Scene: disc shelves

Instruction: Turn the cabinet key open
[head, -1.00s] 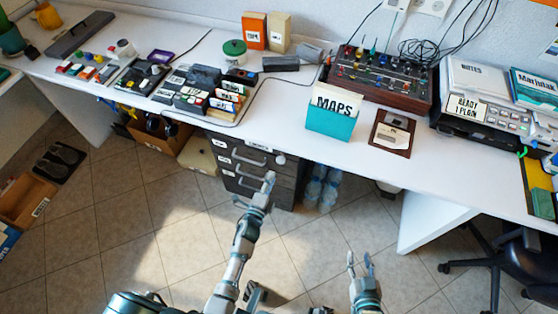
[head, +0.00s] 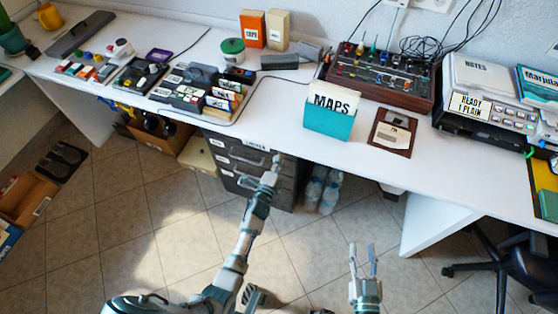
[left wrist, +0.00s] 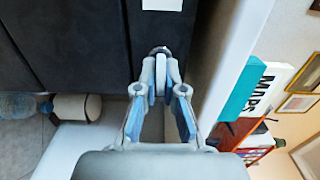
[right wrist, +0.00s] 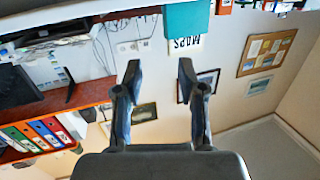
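The dark grey cabinet (head: 231,166) with several drawers stands under the desk; its front also shows in the left wrist view (left wrist: 60,40). My left gripper (head: 277,163) is at the upper right of the cabinet front, over the lock. In the left wrist view the fingertips of my left gripper (left wrist: 160,68) are close together on a small pale key (left wrist: 160,72), in front of the round metal lock (left wrist: 160,50). The fingers hide most of the key, and its turn angle is hard to tell. My right gripper (head: 362,262) is open and empty over the floor.
The white desk (head: 270,125) overhangs the cabinet; its edge runs close to the right of my left gripper. A teal MAPS box (head: 330,122) stands above. Water bottles (head: 322,190) stand right of the cabinet. The floor in front is clear.

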